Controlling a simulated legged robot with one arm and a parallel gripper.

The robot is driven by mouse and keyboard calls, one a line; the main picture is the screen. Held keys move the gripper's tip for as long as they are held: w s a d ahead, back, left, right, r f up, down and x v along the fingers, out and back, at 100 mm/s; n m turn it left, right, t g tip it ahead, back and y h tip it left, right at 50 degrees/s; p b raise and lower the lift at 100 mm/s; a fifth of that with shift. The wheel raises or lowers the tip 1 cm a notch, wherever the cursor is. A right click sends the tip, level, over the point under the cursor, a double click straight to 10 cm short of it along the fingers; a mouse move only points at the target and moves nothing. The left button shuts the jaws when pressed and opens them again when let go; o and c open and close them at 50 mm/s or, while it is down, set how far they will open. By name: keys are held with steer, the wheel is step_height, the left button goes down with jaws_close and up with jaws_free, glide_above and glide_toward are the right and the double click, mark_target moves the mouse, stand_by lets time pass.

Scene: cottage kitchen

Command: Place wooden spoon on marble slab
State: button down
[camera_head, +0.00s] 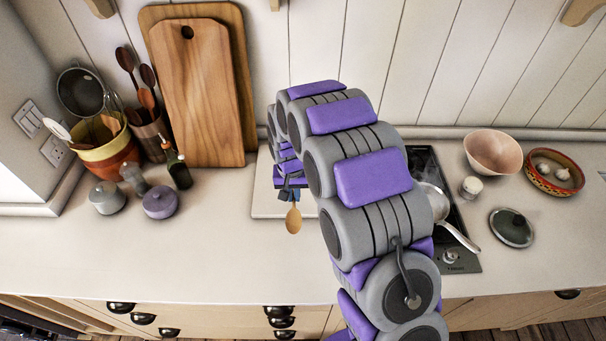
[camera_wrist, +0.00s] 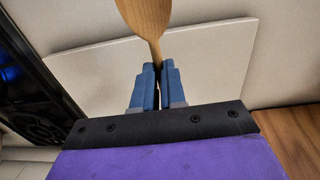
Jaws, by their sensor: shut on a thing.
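The wooden spoon (camera_head: 293,219) hangs bowl-down from my gripper (camera_head: 289,194) in the head view. In the wrist view my gripper (camera_wrist: 159,88) is shut on the handle of the wooden spoon (camera_wrist: 147,17), just behind its bowl. The pale marble slab (camera_head: 265,201) lies on the counter against the back, mostly hidden behind my arm in the head view. In the wrist view the marble slab (camera_wrist: 215,60) spreads behind the spoon and fingers. The spoon is over or near the slab's front edge; I cannot tell whether it touches.
Left of the slab stand two wooden cutting boards (camera_head: 194,95), a dark bottle (camera_head: 178,168), jars and utensil pots (camera_head: 106,150). Right of my arm are a stove (camera_head: 457,257) with a saucepan (camera_head: 437,203), a lid (camera_head: 511,227) and bowls (camera_head: 493,152). The front left counter is clear.

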steer(key=w+d, duration=0.2)
steer(key=w, duration=0.1)
steer(key=w+d, duration=0.1)
steer(key=w, duration=0.1)
steer(key=shift+w+f, duration=0.1)
steer(key=shift+f, duration=0.2)
steer(key=w, duration=0.3)
steer(key=w+a, duration=0.1)
steer(key=w, duration=0.1)
steer(key=shift+f+b, duration=0.35)
steer(key=shift+w+d, duration=0.5)
steer(key=shift+w, duration=0.05)
steer(key=shift+d, duration=0.4)
step_height(320, 180, down, 3)
steer(key=shift+d+f+b, duration=0.1)
steer(key=shift+f+b, duration=0.1)
steer(key=shift+b, duration=0.1)
steer(key=shift+a, duration=0.65)
steer(key=shift+s+d+f, duration=0.1)
steer(key=shift+d+f, duration=0.1)
steer(key=shift+d, duration=0.05)
steer(key=c, duration=1.2)
jaws_free()
steer(key=shift+s+d+f, duration=0.1)
steer(key=shift+s+d, duration=0.05)
steer(key=shift+d, duration=0.3)
